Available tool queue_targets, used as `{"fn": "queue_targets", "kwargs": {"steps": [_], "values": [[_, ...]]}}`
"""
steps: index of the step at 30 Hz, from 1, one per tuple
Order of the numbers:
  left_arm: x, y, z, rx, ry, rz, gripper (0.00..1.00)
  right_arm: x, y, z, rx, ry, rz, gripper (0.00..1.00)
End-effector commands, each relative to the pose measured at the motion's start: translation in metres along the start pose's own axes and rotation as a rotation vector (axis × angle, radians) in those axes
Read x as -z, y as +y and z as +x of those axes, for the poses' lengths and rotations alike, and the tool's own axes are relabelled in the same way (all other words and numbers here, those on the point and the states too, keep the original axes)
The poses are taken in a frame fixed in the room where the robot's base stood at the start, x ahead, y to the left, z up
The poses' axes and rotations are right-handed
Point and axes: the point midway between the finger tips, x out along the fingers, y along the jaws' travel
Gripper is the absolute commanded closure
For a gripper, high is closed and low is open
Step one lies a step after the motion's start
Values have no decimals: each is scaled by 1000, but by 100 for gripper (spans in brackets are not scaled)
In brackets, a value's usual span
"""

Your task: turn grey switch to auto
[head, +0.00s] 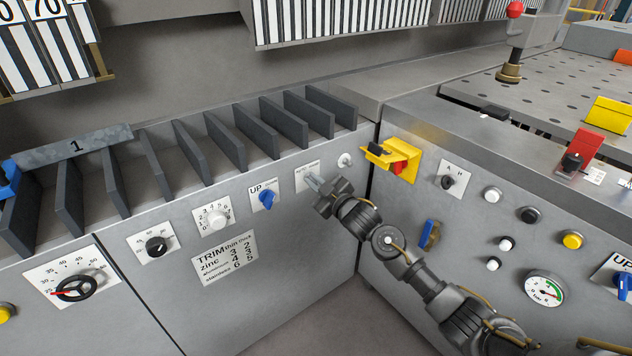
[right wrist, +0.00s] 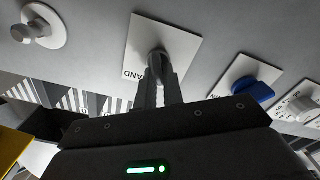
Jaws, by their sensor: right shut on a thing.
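The grey switch (right wrist: 157,62) sits on a white label plate (right wrist: 170,35) on the left cabinet's front. In the right wrist view, "AND" is readable on the plate's lower left, and the rest of the lettering is hidden or cut off. My right gripper (right wrist: 159,92) is shut on the switch knob, one finger on each side. In the head view the plate (head: 305,172) shows behind my right gripper (head: 314,184), which covers the knob, so its setting cannot be read. My left gripper is not in view.
A blue switch marked UP (head: 266,197) is left of the plate. A small grey knob (head: 345,160) and a yellow bracket (head: 403,158) are close on the right. A black switch (head: 449,180) is on the right cabinet. Dark divider plates (head: 240,135) stand above.

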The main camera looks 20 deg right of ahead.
Motion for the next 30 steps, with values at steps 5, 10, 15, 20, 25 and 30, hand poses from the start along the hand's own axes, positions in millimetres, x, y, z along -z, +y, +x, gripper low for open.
{"fn": "queue_targets", "kwargs": {"steps": [5, 10, 15, 20, 25, 30], "values": [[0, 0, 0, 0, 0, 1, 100, -2, 1, 0, -1, -3, -1, 79], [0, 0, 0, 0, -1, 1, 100, -1, 0, 0, 0, -1, 0, 69], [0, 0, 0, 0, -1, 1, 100, 0, 0, 0, 1, -1, 0, 69], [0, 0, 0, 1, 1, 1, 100, -1, 0, -12, 1, -1, 1, 69], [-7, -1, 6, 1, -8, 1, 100, -1, 0, -45, 2, -2, 0, 69], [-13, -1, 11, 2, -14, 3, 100, -1, 0, -78, 2, -2, -1, 69]]}}
